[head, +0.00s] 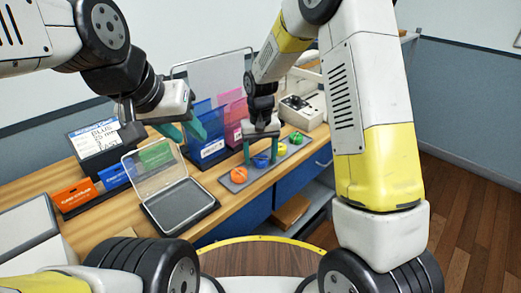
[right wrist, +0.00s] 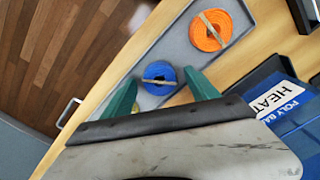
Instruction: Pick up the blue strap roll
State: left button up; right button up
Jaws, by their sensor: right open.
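The blue strap roll (head: 261,161) lies on a grey tray (head: 232,188) on the wooden bench, with a pale band across it. My right gripper (head: 261,156) points down over it with its green fingers apart. In the right wrist view the blue strap roll (right wrist: 160,72) shows between the two open fingertips (right wrist: 157,80), with a gap on each side. I cannot tell how far down the fingertips reach. My left gripper (head: 184,130) hangs above the bench at the left, its green fingers apart and empty.
A clear-lidded case (head: 180,205), blue and pink bag holders (head: 208,148) and a labelled box (head: 95,140) stand to the left.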

jog(key=c, duration=1.4)
jog(key=shift+r, duration=0.1)
jog(key=shift+c, duration=0.2)
